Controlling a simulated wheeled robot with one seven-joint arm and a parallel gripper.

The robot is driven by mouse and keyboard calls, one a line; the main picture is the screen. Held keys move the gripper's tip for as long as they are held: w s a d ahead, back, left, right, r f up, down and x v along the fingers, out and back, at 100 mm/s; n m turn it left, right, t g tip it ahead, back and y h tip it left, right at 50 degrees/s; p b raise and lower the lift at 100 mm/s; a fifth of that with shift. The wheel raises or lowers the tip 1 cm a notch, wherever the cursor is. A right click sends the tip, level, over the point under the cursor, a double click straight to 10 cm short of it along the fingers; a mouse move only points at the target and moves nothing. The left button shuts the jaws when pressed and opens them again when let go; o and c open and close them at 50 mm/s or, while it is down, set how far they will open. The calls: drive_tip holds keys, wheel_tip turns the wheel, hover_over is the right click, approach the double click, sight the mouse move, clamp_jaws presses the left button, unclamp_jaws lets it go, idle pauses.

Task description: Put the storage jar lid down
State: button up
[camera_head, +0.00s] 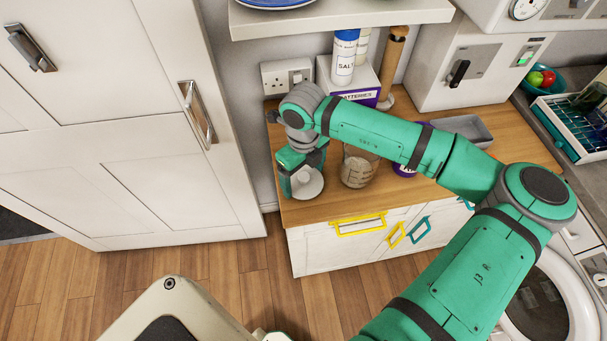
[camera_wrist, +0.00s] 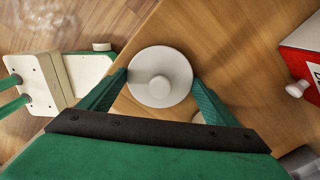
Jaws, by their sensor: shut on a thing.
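The storage jar lid (camera_wrist: 160,70) is a round, pale disc with a raised knob in its middle. In the wrist view it sits between the two fingertips of my gripper (camera_wrist: 161,84). In the head view my gripper (camera_head: 302,172) is at the left end of the wooden counter, shut on the lid (camera_head: 312,187), its fingers pointing down. Whether the lid touches the counter cannot be told. A glass jar with brownish contents (camera_head: 357,170) stands to the right of the lid, its top partly hidden by my arm.
The wooden counter (camera_head: 300,212) has its left edge close to my gripper. Behind stand a batteries box (camera_head: 366,97), a salt container (camera_head: 344,58) and a wooden rolling-pin-like object (camera_head: 392,62). A grey tray (camera_head: 462,129) lies farther right. A shelf (camera_head: 330,20) hangs above.

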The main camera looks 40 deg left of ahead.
sight(303, 176)
drive_tip(key=shift+f, duration=0.1)
drive_tip(key=o, duration=1)
wheel_tip(303, 176, up, 12)
drive_tip(key=shift+r, duration=0.15)
